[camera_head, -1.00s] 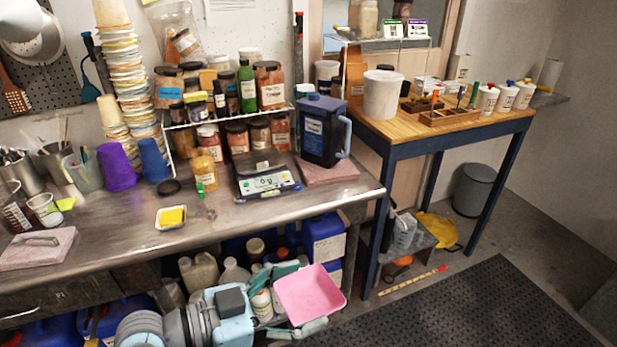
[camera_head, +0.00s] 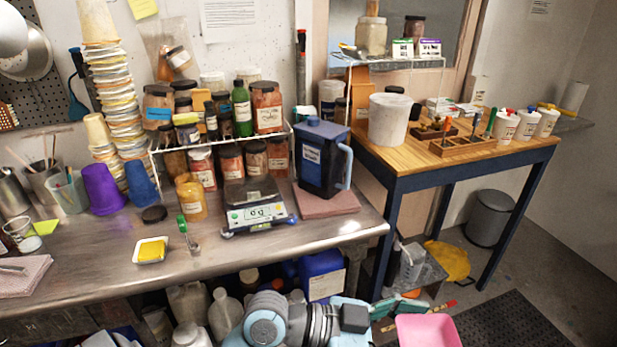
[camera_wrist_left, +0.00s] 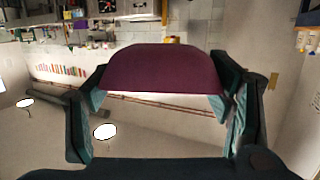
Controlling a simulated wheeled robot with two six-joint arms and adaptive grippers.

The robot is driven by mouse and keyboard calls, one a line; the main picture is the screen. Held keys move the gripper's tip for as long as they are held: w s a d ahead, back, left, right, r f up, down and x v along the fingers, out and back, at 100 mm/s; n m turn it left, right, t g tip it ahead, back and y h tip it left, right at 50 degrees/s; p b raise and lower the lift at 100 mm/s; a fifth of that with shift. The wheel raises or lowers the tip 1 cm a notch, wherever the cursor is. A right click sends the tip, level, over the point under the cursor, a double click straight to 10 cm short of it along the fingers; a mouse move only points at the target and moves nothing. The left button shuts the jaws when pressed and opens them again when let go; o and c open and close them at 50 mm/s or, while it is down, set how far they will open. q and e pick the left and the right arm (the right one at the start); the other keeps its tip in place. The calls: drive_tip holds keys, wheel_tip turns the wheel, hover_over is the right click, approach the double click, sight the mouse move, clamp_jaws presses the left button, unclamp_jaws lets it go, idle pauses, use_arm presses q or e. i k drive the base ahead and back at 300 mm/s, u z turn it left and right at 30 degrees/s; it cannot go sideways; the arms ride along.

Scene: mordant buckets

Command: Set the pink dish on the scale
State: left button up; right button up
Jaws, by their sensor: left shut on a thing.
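The pink dish (camera_head: 428,331) is at the bottom edge of the head view, partly cut off, in front of the bench. My left gripper (camera_head: 400,322) is shut on it. In the left wrist view the dish (camera_wrist_left: 165,72) shows as a dark pink shape between the fingers of the left gripper (camera_wrist_left: 167,98). The scale (camera_head: 258,217) stands on the metal bench, up and left of the dish, with a lit display and a dark plate that looks empty. My right gripper is in neither view.
A dark blue lidded jug (camera_head: 322,158) stands on a pink slab right of the scale. A rack of jars (camera_head: 222,150) is behind it. A small dish with a yellow block (camera_head: 152,250) and a green-topped item (camera_head: 187,233) lie to its left. Bare bench lies in front.

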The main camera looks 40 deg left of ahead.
sight(251, 187)
drive_tip(key=z, duration=0.1)
drive_tip(key=i, duration=0.9)
drive_tip(key=u, duration=0.85)
drive_tip(key=i, duration=0.55)
drive_tip(key=u, duration=0.55)
